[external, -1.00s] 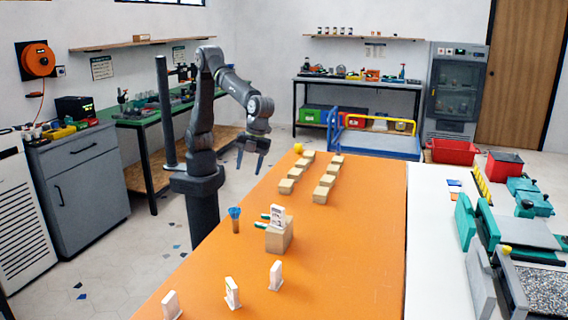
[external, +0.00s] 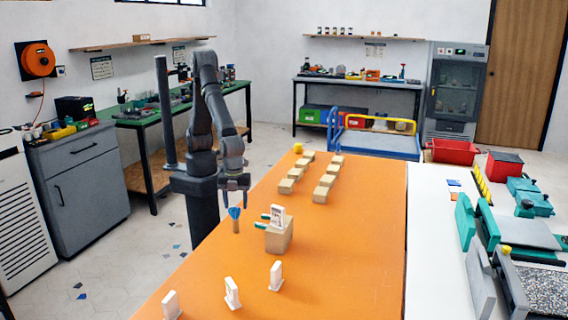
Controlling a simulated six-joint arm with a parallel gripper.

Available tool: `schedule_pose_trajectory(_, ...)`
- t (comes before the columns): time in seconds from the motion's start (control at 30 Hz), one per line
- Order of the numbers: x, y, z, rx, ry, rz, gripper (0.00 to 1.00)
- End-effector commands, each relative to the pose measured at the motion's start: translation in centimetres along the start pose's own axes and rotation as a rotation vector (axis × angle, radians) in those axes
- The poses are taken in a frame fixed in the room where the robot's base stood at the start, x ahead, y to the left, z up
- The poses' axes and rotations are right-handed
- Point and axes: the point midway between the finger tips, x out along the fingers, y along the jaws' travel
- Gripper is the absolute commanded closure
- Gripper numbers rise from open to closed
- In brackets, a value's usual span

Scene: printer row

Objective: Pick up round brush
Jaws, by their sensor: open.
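The round brush (external: 235,222) stands upright on the orange table, with blue bristles at the top and a brown handle below. It is left of a wooden block (external: 279,236) that has a white label card and green-tipped items at its side. My gripper (external: 234,203) points down just above the brush in the picture, with its jaws open and empty. The fingertips look close to the bristles. I cannot tell whether they touch or how they line up in depth.
Several white label cards (external: 232,293) stand at the table's near end. Two rows of small wooden blocks (external: 323,190) stand farther back, with a yellow object (external: 298,148) at the far corner. The orange table (external: 345,245) is clear on the right.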

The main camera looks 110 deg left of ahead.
Motion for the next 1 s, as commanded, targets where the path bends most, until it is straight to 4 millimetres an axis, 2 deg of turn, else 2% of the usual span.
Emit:
schedule_pose_trajectory(0.17, 1.1, 0.2, 0.2, 0.0, -0.001, 0.001, 0.48)
schedule_pose_trajectory(0.4, 4.6, 0.8, 0.8, 0.001, -0.002, 0.001, 0.48)
schedule_pose_trajectory(0.5, 5.4, 0.8, 0.8, 0.0, -0.001, 0.001, 0.48)
schedule_pose_trajectory(0.77, 5.7, 0.7, 0.8, 0.0, 0.001, 0.0, 0.48)
schedule_pose_trajectory(1.0, 5.6, 0.7, 0.8, 0.0, 0.001, 0.0, 0.93)
